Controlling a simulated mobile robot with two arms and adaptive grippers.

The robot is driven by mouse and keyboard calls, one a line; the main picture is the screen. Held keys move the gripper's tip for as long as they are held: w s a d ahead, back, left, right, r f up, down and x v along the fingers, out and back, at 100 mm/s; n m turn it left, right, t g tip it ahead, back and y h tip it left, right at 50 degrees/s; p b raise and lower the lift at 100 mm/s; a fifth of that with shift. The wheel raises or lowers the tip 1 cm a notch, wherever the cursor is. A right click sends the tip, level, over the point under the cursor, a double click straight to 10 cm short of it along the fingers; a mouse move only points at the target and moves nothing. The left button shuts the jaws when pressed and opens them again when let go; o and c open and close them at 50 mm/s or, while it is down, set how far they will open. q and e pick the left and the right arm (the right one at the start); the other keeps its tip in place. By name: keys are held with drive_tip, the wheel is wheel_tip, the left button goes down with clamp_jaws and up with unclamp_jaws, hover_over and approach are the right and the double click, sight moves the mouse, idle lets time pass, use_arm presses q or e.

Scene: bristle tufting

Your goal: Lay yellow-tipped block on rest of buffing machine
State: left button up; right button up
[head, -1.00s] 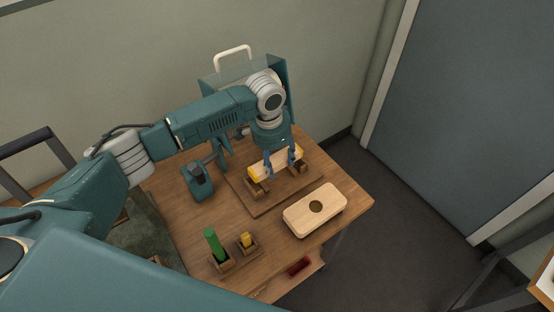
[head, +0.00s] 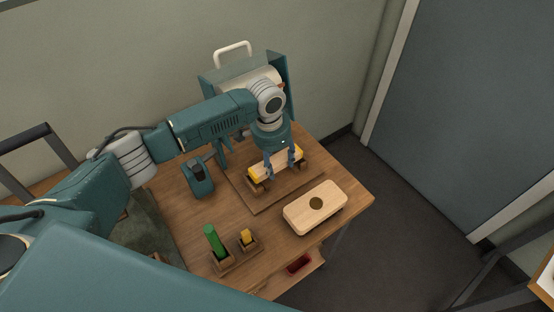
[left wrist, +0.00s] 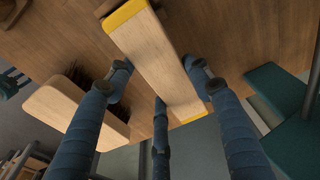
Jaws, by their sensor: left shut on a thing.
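The yellow-tipped block (head: 262,169) is a pale wooden bar with a yellow end on each side. My left gripper (head: 281,169) is shut on it near its middle, pointing down from above. In the left wrist view the block (left wrist: 158,55) runs between the fingers (left wrist: 158,80). The rest of the buffing machine has two small brown wooden supports (head: 259,188) on a wooden base board (head: 286,196). The block lies along them, right at their tops; I cannot tell whether it touches. The machine's teal housing (head: 287,78) with a white handle is partly hidden behind my arm. My right gripper is not in view.
A pale wooden brush block with a dark round spot (head: 325,199) lies in front of the rest. A teal tool (head: 198,180) stands left of the base board.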

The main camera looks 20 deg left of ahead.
use_arm(q)
drive_tip(key=shift+f, duration=1.05)
drive_tip(key=shift+f, duration=0.35)
drive_tip(key=o, duration=1.7)
drive_tip(key=shift+o, duration=0.2)
drive_tip(key=shift+s+a+r+p, duration=0.1)
drive_tip(key=shift+s+r+p, duration=0.05)
drive_tip(key=shift+r+p, duration=1.25)
drive_tip(key=shift+s+a+r+p, duration=0.1)
drive_tip(key=shift+r+p, duration=1.15)
drive_tip(key=shift+p, duration=0.3)
drive_tip(key=shift+s+a+r+p, duration=0.1)
drive_tip(key=shift+s+r+p, duration=0.05)
drive_tip(key=shift+r+p, duration=1.25)
drive_tip(key=shift+f, duration=0.1)
drive_tip(key=shift+f, duration=0.1)
